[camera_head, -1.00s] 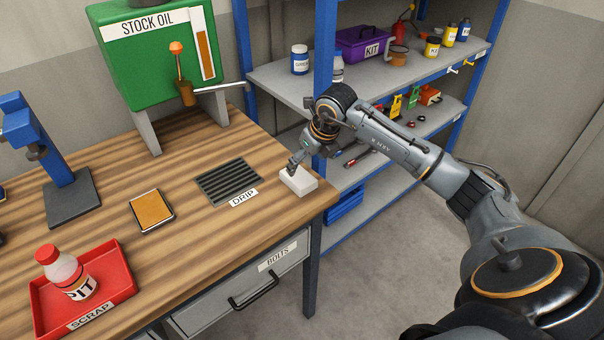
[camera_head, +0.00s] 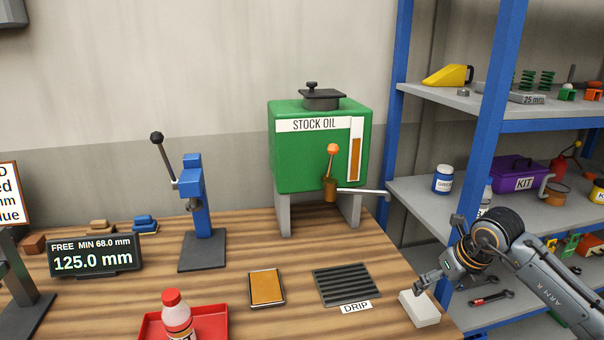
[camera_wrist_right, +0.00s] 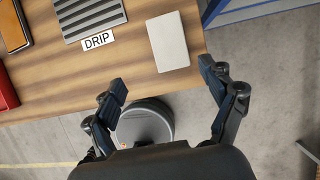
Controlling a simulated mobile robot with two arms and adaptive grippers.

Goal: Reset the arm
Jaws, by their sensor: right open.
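My right arm comes in from the right in the head view, and its gripper (camera_head: 430,285) is small and near a white block (camera_head: 420,309) at the right edge of the wooden bench (camera_head: 222,290). In the right wrist view the gripper (camera_wrist_right: 162,78) has its two dark fingers spread wide, with nothing between them. The white block (camera_wrist_right: 168,42) lies flat on the bench beyond the fingertips there, apart from them. My left gripper is in neither view.
A DRIP grate (camera_head: 346,284), an orange pad (camera_head: 266,288), a red tray (camera_head: 150,328) with a bottle, a blue press (camera_head: 196,205) and a green STOCK OIL tank (camera_head: 290,155) stand on the bench. A blue-framed shelf (camera_head: 488,130) rises close beside my right arm.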

